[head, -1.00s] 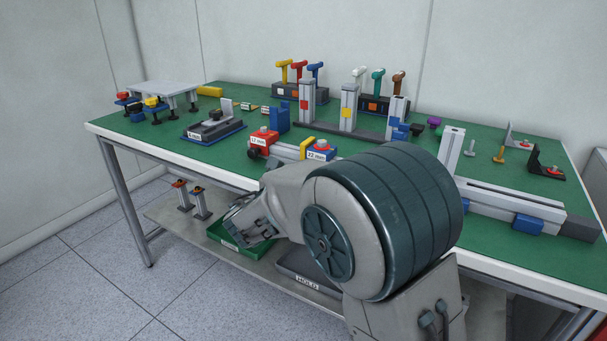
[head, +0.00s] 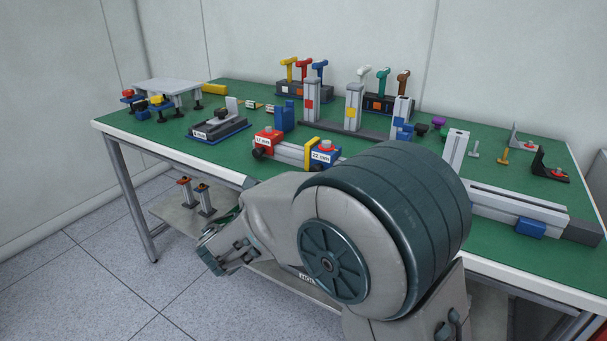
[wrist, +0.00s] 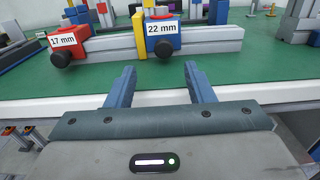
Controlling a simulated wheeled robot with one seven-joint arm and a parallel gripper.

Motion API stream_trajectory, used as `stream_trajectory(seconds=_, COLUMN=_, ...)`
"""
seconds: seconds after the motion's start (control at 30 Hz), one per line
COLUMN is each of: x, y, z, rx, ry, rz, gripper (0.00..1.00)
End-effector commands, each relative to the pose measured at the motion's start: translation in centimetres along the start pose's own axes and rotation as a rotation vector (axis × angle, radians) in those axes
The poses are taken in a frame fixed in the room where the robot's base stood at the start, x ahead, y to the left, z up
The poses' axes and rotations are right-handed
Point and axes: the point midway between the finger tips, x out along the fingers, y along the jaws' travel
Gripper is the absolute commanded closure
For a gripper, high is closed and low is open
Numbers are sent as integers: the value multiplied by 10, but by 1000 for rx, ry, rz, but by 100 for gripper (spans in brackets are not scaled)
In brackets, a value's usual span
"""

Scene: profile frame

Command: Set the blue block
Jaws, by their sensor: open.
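A blue block labelled 22 mm (head: 325,153) sits on a grey profile, right beside a yellow piece (head: 311,152). A red block labelled 17 mm (head: 268,140) sits left of them on the same profile. In the wrist view the blue block (wrist: 162,38) has a black knob on its front, and the red block (wrist: 63,43) is at left. My gripper (wrist: 160,72) is open and empty, in front of the table edge and short of the profile.
Another blue block (head: 530,228) sits on a long profile at right. Uprights with red and yellow marks (head: 309,103) stand behind. A black gauge (head: 217,127) lies at left. The green table's white front edge (head: 180,160) lies between my gripper and the parts.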

Motion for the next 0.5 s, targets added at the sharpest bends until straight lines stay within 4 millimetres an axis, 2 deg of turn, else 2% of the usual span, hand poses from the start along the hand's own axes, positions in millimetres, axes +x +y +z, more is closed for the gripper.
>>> stream_trajectory(seconds=0.1, x=-27, y=1, z=2, rx=-1, ry=0, rz=3, gripper=52)
stream_trajectory(seconds=0.2, x=-44, y=1, z=2, rx=0, ry=0, rz=3, gripper=52)
stream_trajectory(seconds=0.33, x=-58, y=1, z=1, rx=0, ry=-1, rz=2, gripper=52)
stream_trajectory(seconds=0.5, x=-64, y=0, z=0, rx=0, ry=0, rz=0, gripper=52)
